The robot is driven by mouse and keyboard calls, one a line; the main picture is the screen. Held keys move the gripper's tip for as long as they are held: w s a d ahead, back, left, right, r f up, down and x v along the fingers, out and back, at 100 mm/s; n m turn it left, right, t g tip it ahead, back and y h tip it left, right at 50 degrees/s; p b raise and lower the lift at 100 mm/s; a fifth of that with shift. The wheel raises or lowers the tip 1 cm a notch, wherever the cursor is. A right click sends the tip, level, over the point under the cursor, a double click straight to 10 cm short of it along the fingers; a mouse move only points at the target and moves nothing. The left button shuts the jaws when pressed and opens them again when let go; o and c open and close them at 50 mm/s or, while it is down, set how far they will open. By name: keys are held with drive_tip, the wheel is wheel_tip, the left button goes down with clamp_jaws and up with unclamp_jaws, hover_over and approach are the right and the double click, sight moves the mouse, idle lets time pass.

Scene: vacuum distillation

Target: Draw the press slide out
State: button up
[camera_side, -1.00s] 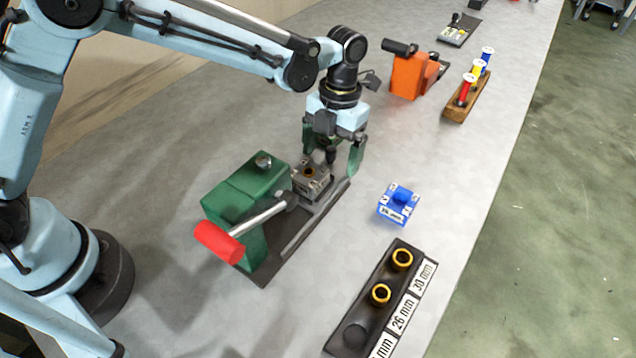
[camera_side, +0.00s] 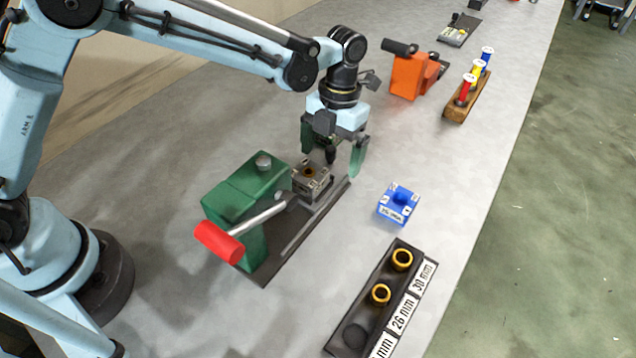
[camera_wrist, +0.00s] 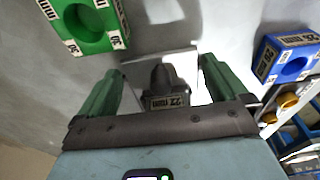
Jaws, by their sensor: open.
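The green press (camera_side: 240,200) stands left of centre in the side view, with a red-gripped lever (camera_side: 219,241) pointing to the front left. Its dark slide base (camera_side: 295,245) runs along its right side. A grey metal block (camera_side: 313,186) with a gold ring in it sits at the far end of the slide. My gripper (camera_side: 331,160) is open, its green fingers above and just behind the block. In the wrist view my open fingers (camera_wrist: 160,78) flank a dark piece labelled 22 mm (camera_wrist: 168,101). Contact with the block cannot be told.
A blue block (camera_side: 398,205) lies to the right. A dark ring rack (camera_side: 345,322) with two gold rings is in front. An orange press (camera_side: 408,77) and a wooden spool stand (camera_side: 467,103) are behind. The wrist view shows a green 30 mm block (camera_wrist: 113,43).

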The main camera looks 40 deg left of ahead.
drive_tip(key=shift+r, duration=3.5)
drive_tip(key=shift+a+r, duration=0.15)
drive_tip(key=s+a+r+n+t, duration=0.25)
drive_tip(key=a+n, duration=0.25)
drive_tip(key=n, duration=0.4)
drive_tip(key=s+a+r+n+t, duration=0.25)
drive_tip(key=a+r+n, duration=0.2)
drive_tip(key=n, duration=0.45)
drive_tip(key=s+a+f+n+t, duration=0.1)
drive_tip(key=s+a+n+t, duration=0.3)
drive_tip(key=n, duration=1.4)
drive_tip(key=s+a, duration=0.3)
drive_tip(key=s, duration=0.1)
drive_tip(key=shift+s+f, duration=0.3)
drive_tip(key=shift+f, duration=0.05)
